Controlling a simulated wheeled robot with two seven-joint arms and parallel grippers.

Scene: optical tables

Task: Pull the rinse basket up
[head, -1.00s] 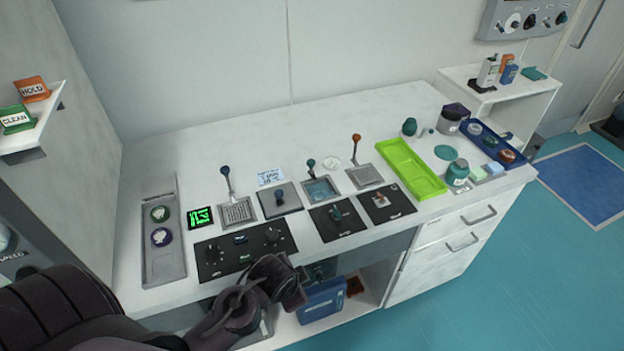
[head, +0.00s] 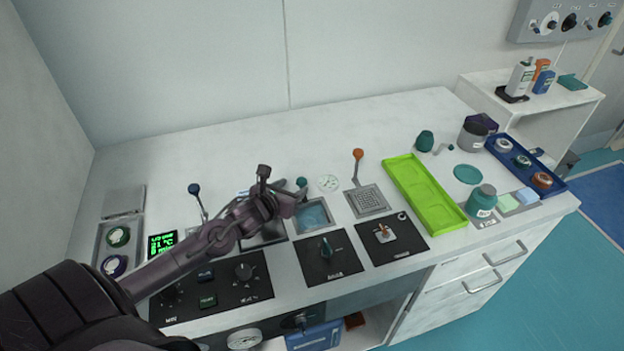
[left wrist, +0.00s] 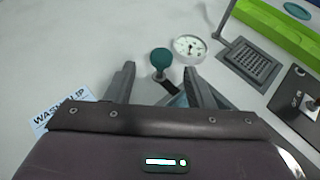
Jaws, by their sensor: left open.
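The rinse basket's handle seems to be the one with a teal knob (head: 301,183), standing at the back of a square water-filled basin (head: 314,216). My left gripper (head: 283,186) is open and empty beside this knob. In the left wrist view the teal knob (left wrist: 161,58) shows ahead of and between the two spread fingertips, with no visible contact. The lower stem and part of the basin are hidden by the gripper. The basket itself is not clearly visible. My right gripper is not in view.
A blue-knobbed handle (head: 194,188) stands left, partly behind my arm. An orange-knobbed handle (head: 358,154) rises by a perforated grey basket (head: 369,200) to the right. A round white dial (head: 328,183) lies close behind the basin. A green tray (head: 425,195) lies farther right. The back counter is clear.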

